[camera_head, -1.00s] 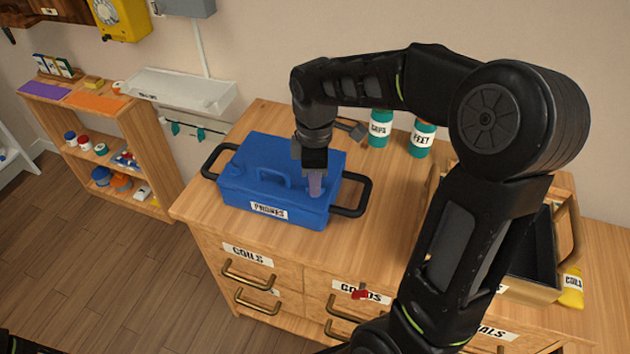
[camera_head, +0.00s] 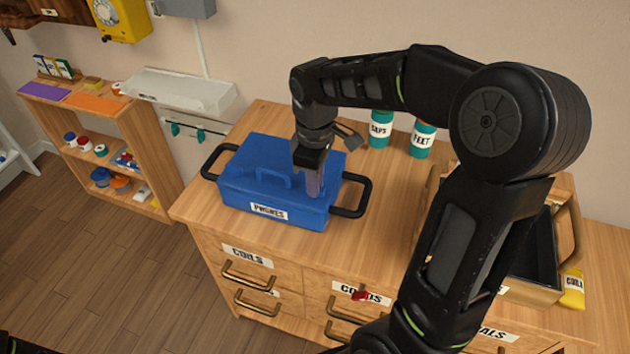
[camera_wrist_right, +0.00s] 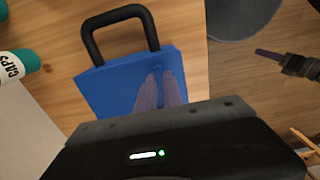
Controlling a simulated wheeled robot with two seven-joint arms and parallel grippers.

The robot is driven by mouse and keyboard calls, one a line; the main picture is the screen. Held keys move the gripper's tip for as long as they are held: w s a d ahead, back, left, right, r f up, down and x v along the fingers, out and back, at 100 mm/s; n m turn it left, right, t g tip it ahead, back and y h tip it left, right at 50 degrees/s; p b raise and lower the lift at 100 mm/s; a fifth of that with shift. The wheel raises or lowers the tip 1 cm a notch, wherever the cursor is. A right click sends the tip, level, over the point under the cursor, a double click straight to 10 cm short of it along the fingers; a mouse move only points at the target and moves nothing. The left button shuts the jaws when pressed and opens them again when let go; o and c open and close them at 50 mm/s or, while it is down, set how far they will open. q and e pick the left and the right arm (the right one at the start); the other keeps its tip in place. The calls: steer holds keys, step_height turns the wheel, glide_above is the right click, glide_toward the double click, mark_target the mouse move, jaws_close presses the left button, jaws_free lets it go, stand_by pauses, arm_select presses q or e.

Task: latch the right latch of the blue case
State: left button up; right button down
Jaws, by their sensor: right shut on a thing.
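The blue case (camera_head: 258,203) stands closed on the wooden cabinet top, with a "PHONES" label on its front and a black loop handle at each end. My right gripper (camera_head: 314,193) points down at the right part of the case lid, right of the blue top handle (camera_head: 274,177). Its fingers also show close together over the blue case (camera_wrist_right: 112,88) in the right wrist view (camera_wrist_right: 160,92). They are shut on the right latch, which they mostly hide, so its position cannot be told. A dark part, perhaps my left gripper (camera_wrist_right: 270,54), shows at the right of the wrist view; its jaws are unclear.
The black right end handle (camera_head: 362,197) is close beside my gripper. Teal "CAPS" (camera_head: 380,130) and "FEET" (camera_head: 422,140) jars stand behind, near the wall. An open wooden box (camera_head: 525,290) is at the right. Bare cabinet top lies left of the case.

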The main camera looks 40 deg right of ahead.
steer(key=c, duration=1.5)
jaws_free()
step_height(320, 180, up, 8)
steer(key=shift+f, duration=0.1)
